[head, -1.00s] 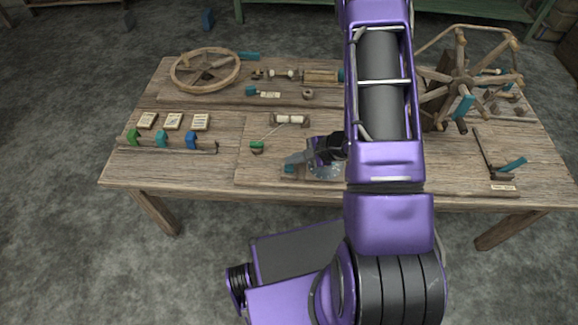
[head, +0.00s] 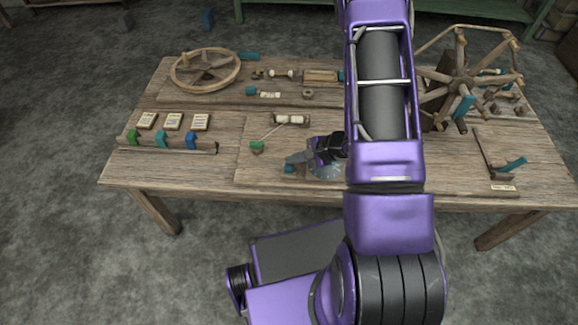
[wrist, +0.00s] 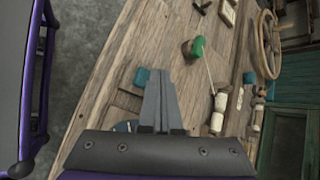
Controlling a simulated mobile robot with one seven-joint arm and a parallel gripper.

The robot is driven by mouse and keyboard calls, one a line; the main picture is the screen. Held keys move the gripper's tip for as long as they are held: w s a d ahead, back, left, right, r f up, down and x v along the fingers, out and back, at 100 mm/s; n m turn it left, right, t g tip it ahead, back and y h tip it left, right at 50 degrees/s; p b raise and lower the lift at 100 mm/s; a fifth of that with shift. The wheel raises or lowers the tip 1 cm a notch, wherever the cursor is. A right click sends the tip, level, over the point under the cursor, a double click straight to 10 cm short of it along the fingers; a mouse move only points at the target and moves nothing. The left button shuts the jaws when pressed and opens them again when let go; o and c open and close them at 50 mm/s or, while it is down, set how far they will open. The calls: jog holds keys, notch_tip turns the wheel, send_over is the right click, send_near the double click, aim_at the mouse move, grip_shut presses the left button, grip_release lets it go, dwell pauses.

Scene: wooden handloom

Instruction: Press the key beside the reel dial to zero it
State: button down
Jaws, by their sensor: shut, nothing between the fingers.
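The teal key (head: 289,170) sits near the front edge of the table, just left of a pale round dial (head: 326,173) that my gripper and arm partly cover. My gripper (head: 290,160) is shut and empty, with its fingertips close over the key in the head view. In the wrist view the key (wrist: 140,77) shows beside the closed fingertips (wrist: 160,74), on their left. I cannot tell whether they touch it. Only a sliver of the dial (wrist: 122,127) shows there, behind the gripper body.
A green-knobbed lever (head: 257,147) and a white spool (head: 290,119) stand behind the key. Coloured pegs on a rail (head: 165,145) are at the left, a wooden wheel (head: 205,69) at the back left. The spoked reel (head: 462,82) and a teal-handled lever (head: 513,165) are at the right.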

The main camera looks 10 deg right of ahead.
aim_at(293, 168)
jog(key=shift+f, duration=0.1)
jog(key=shift+f, duration=0.3)
jog(key=shift+f, duration=0.6)
dwell(0.7)
jog(key=shift+r, duration=0.1)
jog(key=shift+r+p, duration=0.4)
jog(key=shift+r, duration=0.6)
jog(key=shift+r+p, duration=1.2)
jog(key=shift+r, duration=1.25)
